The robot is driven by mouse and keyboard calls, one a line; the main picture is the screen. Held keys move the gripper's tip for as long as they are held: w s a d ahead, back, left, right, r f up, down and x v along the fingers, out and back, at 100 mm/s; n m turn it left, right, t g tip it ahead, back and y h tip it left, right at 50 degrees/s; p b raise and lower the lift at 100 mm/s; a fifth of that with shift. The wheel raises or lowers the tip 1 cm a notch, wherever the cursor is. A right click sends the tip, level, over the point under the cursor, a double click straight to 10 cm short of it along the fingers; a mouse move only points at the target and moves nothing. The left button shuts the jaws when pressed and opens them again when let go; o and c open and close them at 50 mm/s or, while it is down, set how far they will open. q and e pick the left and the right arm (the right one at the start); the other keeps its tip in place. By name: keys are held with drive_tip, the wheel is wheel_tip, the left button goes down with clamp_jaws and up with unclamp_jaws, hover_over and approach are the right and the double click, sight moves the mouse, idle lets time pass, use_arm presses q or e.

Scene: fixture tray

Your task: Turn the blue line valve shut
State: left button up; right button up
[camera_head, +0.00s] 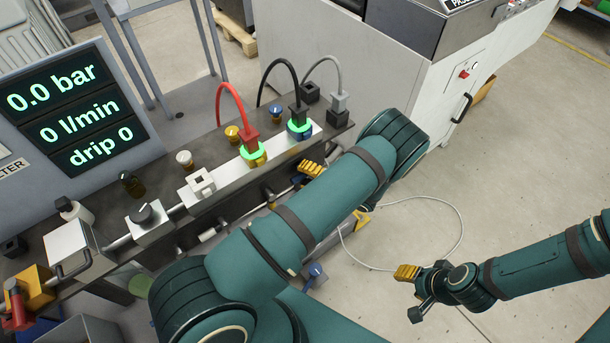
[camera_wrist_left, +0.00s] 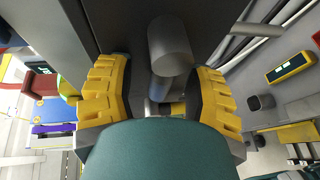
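A blue-topped knob (camera_head: 276,110) stands on the bench fixture, and a blue collar (camera_head: 300,134) shows under the black hose's green-ringed plug. A blue handle (camera_head: 315,272) hangs low in front of the bench; I cannot tell which blue part is the line valve. My left gripper (camera_head: 311,169) is at the bench's front edge, mostly hidden behind my arm. In the left wrist view its yellow fingers (camera_wrist_left: 160,92) are spread either side of a grey cylinder (camera_wrist_left: 170,48), with gaps on both sides. My right gripper (camera_head: 412,290) hangs over the floor, away from the bench.
Red (camera_head: 231,90), black (camera_head: 282,65) and grey (camera_head: 325,62) hoses arch over the fixture. The display panel (camera_head: 70,110) reads 0.0 bar, 0 l/min and drip 0. A white cabinet (camera_head: 345,70) stands behind. Open floor with a loose cable (camera_head: 462,225) lies at right.

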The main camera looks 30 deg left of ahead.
use_arm(q)
drive_tip(key=shift+d, duration=0.2)
drive_tip(key=d+r, duration=0.2)
drive_tip(key=d, duration=0.9)
drive_tip(key=shift+d, duration=0.3)
